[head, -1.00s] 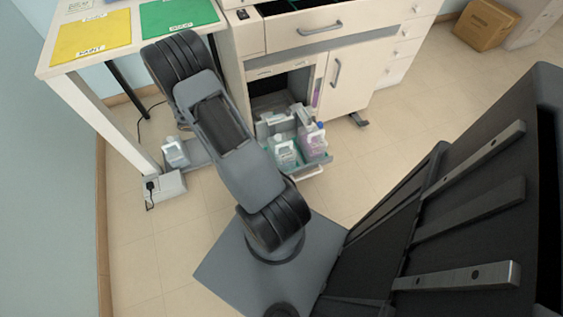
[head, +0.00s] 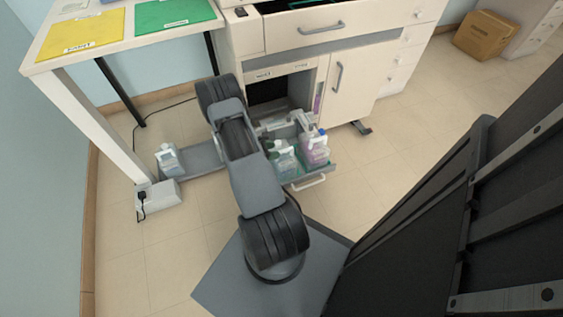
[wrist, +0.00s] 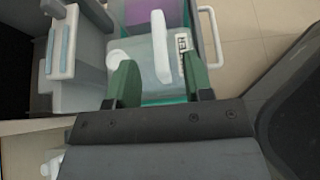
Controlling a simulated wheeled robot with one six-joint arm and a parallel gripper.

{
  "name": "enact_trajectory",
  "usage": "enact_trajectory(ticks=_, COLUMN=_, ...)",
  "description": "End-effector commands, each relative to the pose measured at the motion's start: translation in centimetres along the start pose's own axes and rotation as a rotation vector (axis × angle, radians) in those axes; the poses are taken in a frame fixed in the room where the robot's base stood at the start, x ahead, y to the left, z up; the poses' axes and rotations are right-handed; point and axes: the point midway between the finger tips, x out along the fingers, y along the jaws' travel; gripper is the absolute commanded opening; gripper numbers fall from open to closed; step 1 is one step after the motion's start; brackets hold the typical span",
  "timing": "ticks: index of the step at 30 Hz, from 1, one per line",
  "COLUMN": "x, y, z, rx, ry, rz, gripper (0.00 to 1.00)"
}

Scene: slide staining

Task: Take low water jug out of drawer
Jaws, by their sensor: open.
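The low water jug (head: 284,158), clear with a white handle, stands in the pulled-out low drawer (head: 309,182). In the wrist view the water jug (wrist: 160,70) shows its "WATER" label, white handle and white cap. My gripper (wrist: 158,68) is open, with one green finger on each side of the near part of the jug. I cannot tell whether the fingers touch it. In the head view my gripper is not clearly visible.
A purple jug (head: 315,148) stands beside the water jug. Another jug (head: 169,158) stands left on a grey platform, near a white box (head: 158,196) with a plug. The cabinet door (head: 345,85) is right of the opening. The floor right of the drawer is clear.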

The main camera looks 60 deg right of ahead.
Motion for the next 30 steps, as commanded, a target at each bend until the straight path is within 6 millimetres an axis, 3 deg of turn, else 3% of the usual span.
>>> enact_trajectory(ticks=14, x=5.0, y=0.0, z=-0.3, rx=0.002, ry=0.001, rz=-0.003, gripper=0.47)
enact_trajectory(ticks=24, x=5.4, y=0.1, z=-0.2, rx=0.0, ry=0.0, rz=0.0, gripper=0.47)
enact_trajectory(ticks=30, x=5.4, y=0.1, z=-0.2, rx=0.0, ry=0.0, rz=0.0, gripper=0.29)
